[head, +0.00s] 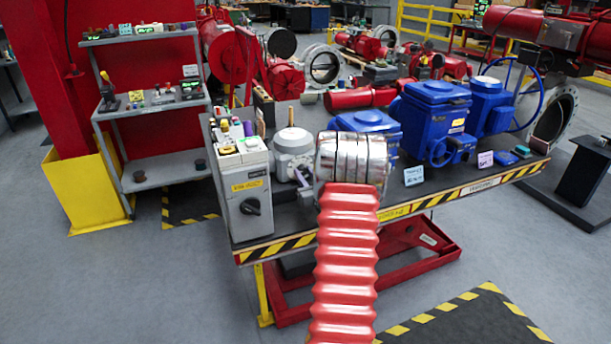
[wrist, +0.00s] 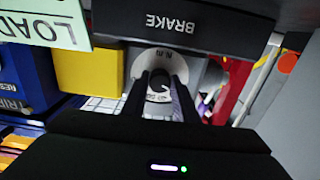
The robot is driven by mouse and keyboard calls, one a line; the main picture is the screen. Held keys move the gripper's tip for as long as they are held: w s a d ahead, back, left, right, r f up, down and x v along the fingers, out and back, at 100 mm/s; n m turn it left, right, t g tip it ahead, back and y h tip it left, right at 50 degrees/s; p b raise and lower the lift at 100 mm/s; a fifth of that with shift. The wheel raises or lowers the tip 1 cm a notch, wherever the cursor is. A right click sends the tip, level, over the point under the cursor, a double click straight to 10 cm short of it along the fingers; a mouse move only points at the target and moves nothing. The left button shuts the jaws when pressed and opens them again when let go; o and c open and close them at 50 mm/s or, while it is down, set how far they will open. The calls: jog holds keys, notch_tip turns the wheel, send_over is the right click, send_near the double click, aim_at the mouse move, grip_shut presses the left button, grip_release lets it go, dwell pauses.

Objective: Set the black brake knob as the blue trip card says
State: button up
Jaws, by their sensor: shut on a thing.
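In the wrist view, a black plate lettered BRAKE (wrist: 172,30) shows upside down. Below it is a pale round dial (wrist: 160,62) with small marks that I cannot read. My gripper (wrist: 163,84) is at this dial, its two dark fingers closed on the small dark brake knob, mostly hidden between them. The knob's pointing direction is unclear. In the head view my silver-wrapped wrist hides the gripper and this knob. A light blue card (head: 413,176) stands on the bench at the blue actuator; its writing is too small to read.
A grey box (head: 246,190) with a larger black knob stands at the bench's left end, beside a grey motor (head: 293,150). Blue actuators (head: 435,110) and a lilac card (head: 485,160) are to the right. In the wrist view a green LOAD card (wrist: 45,25) is near the upper left.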

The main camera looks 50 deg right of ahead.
jog(key=shift+m, duration=2.2)
jog(key=o, duration=1.1)
jog(key=shift+c, duration=0.2)
jog(key=v, duration=1.3)
jog(key=shift+s+a, duration=0.15)
jog(key=shift+s, duration=0.2)
jog(key=shift+f, duration=0.15)
